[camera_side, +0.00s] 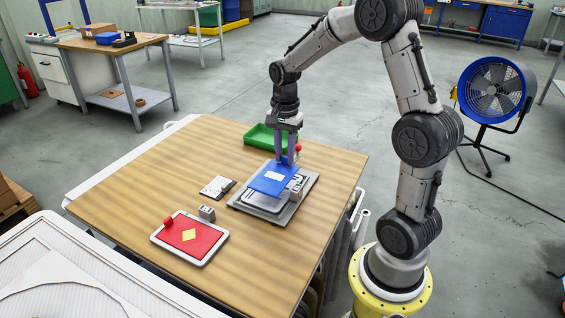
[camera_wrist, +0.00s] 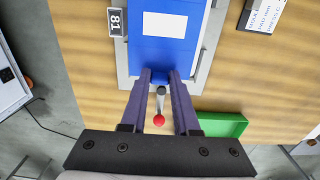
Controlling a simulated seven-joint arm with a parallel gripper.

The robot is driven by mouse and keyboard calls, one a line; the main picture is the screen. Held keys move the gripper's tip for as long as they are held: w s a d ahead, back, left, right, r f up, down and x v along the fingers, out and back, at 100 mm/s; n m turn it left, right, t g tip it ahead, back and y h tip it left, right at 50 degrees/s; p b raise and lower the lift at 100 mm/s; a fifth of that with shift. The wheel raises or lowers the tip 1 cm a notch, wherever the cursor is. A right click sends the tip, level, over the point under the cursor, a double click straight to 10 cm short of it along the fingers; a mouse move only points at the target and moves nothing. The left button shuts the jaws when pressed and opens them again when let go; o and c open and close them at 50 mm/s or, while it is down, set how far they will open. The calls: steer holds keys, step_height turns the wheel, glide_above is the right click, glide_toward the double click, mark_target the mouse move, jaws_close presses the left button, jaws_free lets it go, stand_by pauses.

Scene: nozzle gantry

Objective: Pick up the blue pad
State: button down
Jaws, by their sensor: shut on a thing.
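The blue pad (camera_side: 266,184) is a flat blue plate with a white label on top. It is over a grey fixture (camera_side: 240,207) on the wooden table. My gripper (camera_side: 286,162) points down at the pad's far edge. In the wrist view, the two purple fingers of my gripper (camera_wrist: 160,75) are shut on a small blue part at the edge of the blue pad (camera_wrist: 147,52). I cannot tell whether the pad touches the fixture or hangs just above it. A red-knobbed lever (camera_wrist: 159,120) is seen between the fingers.
A red pad (camera_side: 205,245) with a yellow diamond lies in a white tray at the front left. A small dark-and-white card (camera_side: 217,187) and a grey number block (camera_side: 207,213) are near it. A green bin (camera_side: 258,137) stands behind. The table's left side is clear.

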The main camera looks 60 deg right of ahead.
steer(key=s+a+r, duration=0.3)
steer(key=s+r, duration=0.3)
steer(key=r, duration=0.1)
steer(key=s+a+r, duration=0.2)
steer(key=s+r, duration=0.3)
steer(key=r, duration=0.2)
steer(key=shift+s+a, duration=0.4)
steer(key=shift+f, duration=0.1)
stand_by(0.4)
